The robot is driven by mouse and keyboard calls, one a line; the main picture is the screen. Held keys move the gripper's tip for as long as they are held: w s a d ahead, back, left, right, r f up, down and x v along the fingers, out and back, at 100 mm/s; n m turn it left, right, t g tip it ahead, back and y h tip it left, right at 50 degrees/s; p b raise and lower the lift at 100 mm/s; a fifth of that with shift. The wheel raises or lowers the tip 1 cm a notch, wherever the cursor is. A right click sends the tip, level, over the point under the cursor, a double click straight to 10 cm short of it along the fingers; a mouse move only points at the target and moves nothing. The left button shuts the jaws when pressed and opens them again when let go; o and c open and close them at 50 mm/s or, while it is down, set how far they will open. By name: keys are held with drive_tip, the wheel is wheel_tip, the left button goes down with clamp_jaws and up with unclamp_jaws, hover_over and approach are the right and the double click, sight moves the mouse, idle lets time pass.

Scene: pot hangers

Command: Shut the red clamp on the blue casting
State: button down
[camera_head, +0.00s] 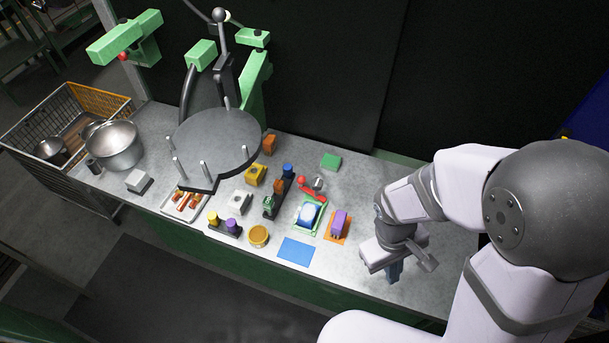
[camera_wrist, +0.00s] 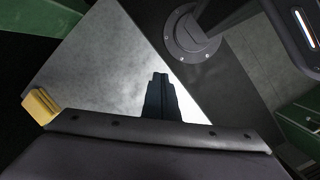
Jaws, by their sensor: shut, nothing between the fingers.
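The red clamp (camera_head: 310,190) lies on the grey bench right of centre, a red bar with a ball end and a grey part beside it. Whether its arm is up or down is too small to tell. Just below it, a pale blue rounded piece, which looks like the blue casting (camera_head: 307,214), sits in a green frame (camera_head: 296,222). My gripper (camera_head: 394,272) is well to the right of both, pointing down over the bench. Its dark fingers are together and empty in the wrist view (camera_wrist: 160,85). Neither clamp nor casting can be made out in the wrist view.
A purple piece on an orange plate (camera_head: 338,226) stands between the casting and my gripper. A blue mat (camera_head: 296,251) lies in front. A round grey table (camera_head: 215,142), green machine (camera_head: 255,80) and metal pot (camera_head: 114,145) are left. The bench around my gripper is clear.

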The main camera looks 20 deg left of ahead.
drive_tip(key=w+a+n+t+y, duration=0.1)
drive_tip(key=w+a+n+t, duration=0.4)
drive_tip(key=w, duration=0.4)
drive_tip(key=w+a+r+n+y, duration=0.1)
drive_tip(key=a+n+y, duration=0.2)
drive_tip(key=a, duration=0.5)
drive_tip(key=w+a+r+n+y, duration=0.2)
drive_tip(key=a+n+y, duration=0.2)
drive_tip(key=a, duration=0.4)
drive_tip(key=shift+a+r+g+y, duration=0.25)
drive_tip(key=shift+a+g+y, duration=0.05)
drive_tip(key=shift+a, duration=0.1)
drive_tip(key=b+x, duration=0.3)
drive_tip(key=x, duration=0.6)
drive_tip(key=shift+f+b, duration=0.3)
drive_tip(key=shift+f, duration=0.1)
drive_tip(key=shift+w+a+f+p, duration=0.1)
drive_tip(key=shift+w+a+p, duration=0.35)
drive_tip(key=shift+w+p, duration=0.35)
drive_tip(key=shift+w+a+f+p, duration=0.2)
drive_tip(key=shift+w+p, duration=0.1)
drive_tip(key=shift+w, duration=0.3)
drive_tip(key=shift+w+a+f+p, duration=0.15)
drive_tip(key=shift+w+p, duration=0.15)
drive_tip(key=shift+w, duration=0.3)
